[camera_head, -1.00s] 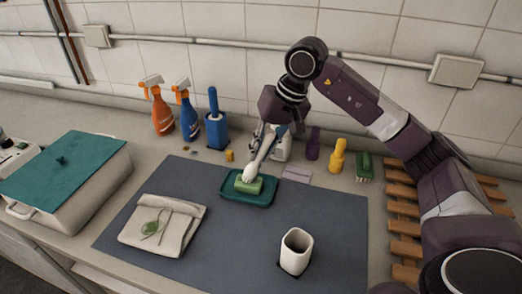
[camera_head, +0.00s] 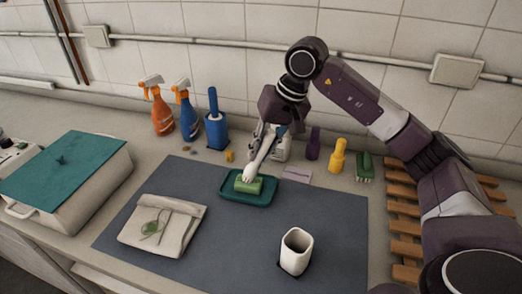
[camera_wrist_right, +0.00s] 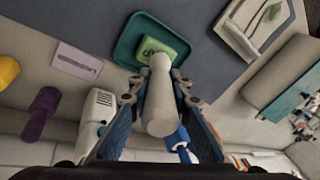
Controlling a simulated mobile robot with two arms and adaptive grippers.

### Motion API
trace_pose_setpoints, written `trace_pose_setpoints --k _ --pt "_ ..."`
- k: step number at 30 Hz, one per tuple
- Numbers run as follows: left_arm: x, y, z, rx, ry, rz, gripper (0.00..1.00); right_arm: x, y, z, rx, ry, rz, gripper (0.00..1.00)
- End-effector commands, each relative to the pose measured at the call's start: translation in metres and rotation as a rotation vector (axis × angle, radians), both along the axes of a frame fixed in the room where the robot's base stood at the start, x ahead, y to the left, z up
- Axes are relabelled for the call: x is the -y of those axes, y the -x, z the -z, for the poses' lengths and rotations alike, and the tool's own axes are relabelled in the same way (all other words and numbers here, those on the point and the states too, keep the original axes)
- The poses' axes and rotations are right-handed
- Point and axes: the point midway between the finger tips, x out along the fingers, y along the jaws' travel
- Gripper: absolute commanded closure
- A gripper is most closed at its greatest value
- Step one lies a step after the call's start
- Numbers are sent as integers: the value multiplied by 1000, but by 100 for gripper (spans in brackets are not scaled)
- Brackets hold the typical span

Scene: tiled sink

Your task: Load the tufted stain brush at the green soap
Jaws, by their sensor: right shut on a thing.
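The green soap (camera_head: 255,187) lies in a teal dish (camera_head: 264,201) on the dark mat. My right gripper (camera_head: 268,142) is shut on the pale handle of the stain brush (camera_head: 258,160), behind and above the dish. The brush slants down toward the viewer, and its head end is at the top of the soap. The right wrist view shows the brush (camera_wrist_right: 160,105) between the fingers (camera_wrist_right: 160,88), with its far end over the soap (camera_wrist_right: 172,42). Whether the bristles press on the soap is hard to tell. My left gripper is not in view.
A white cup (camera_head: 296,252) and a folded cloth (camera_head: 165,222) are on the mat (camera_head: 225,240). Spray bottles (camera_head: 187,115), a blue brush holder (camera_head: 216,130), a purple bottle (camera_head: 313,145) and a yellow bottle (camera_head: 338,158) stand behind. A wooden rack (camera_head: 403,228) is at right.

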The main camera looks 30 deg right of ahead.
Motion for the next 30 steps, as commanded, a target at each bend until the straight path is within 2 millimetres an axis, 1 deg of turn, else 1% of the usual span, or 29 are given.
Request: trace_pose_setpoints --k 1,4,24,27,30 --pt "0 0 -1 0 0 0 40 0 1 1 -6 1 -1 100" --pt "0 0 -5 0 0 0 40 0 1 -4 -6 2 -1 100" --pt "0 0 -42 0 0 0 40 0 0 -60 -1 0 0 100" --pt "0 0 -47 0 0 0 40 0 0 -68 -1 0 0 100" --pt "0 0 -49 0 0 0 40 0 0 -71 -1 0 0 100"
